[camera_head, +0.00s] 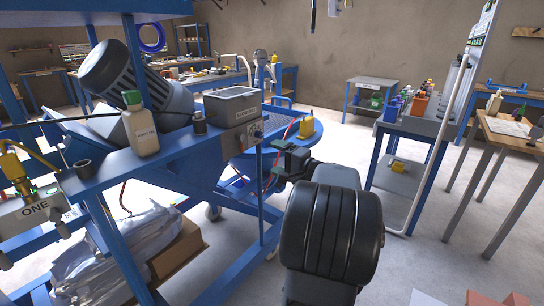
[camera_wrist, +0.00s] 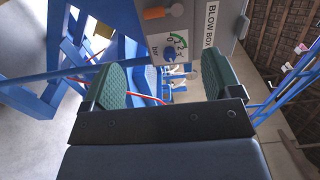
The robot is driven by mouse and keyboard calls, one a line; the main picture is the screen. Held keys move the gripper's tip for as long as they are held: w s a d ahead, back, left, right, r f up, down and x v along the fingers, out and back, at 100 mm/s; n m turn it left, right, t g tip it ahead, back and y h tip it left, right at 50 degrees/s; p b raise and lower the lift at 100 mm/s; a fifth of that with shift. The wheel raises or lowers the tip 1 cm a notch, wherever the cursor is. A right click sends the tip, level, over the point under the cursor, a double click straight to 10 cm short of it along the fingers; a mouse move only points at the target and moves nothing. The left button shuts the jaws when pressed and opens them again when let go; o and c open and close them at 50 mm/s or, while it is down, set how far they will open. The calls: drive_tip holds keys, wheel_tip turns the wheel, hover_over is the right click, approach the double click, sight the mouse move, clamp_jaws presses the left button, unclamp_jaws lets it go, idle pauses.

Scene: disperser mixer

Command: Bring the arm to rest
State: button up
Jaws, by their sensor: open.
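My gripper (camera_wrist: 162,84) is open in the wrist view, with two green pads apart and nothing between them. Beyond the pads is a grey box labelled BLOW BOX (camera_wrist: 190,30), with a gauge (camera_wrist: 175,45) and an orange knob on its face. In the head view my arm's dark rounded links fill the lower middle. My gripper (camera_head: 275,168) reaches left there, close to the blue frame and below the grey box (camera_head: 232,105); its fingertips are small and partly hidden. I cannot tell whether it touches the frame.
A yellow bottle (camera_head: 307,124) stands on a round blue plate. A grey-topped bench (camera_head: 412,124) stands at right. Floor between is open.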

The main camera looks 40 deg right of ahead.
idle(0.6)
drive_tip(key=s+a+r+n+g+y+p, duration=0.15)
drive_tip(key=a+n+g+p, duration=0.35)
drive_tip(key=a, duration=0.7)
drive_tip(key=a+r+n+g+y+p, duration=0.25)
drive_tip(key=a+g+p, duration=0.35)
drive_tip(key=a, duration=0.6)
drive_tip(key=s+a+r+n+g+h+p, duration=0.3)
drive_tip(key=s+a+n+h+p, duration=0.3)
drive_tip(key=s+p, duration=0.4)
drive_tip(key=shift+s+a+r+n+h+p, duration=0.15)
drive_tip(key=shift+r+n+h+p, duration=0.55)
drive_tip(key=shift+n, duration=0.55)
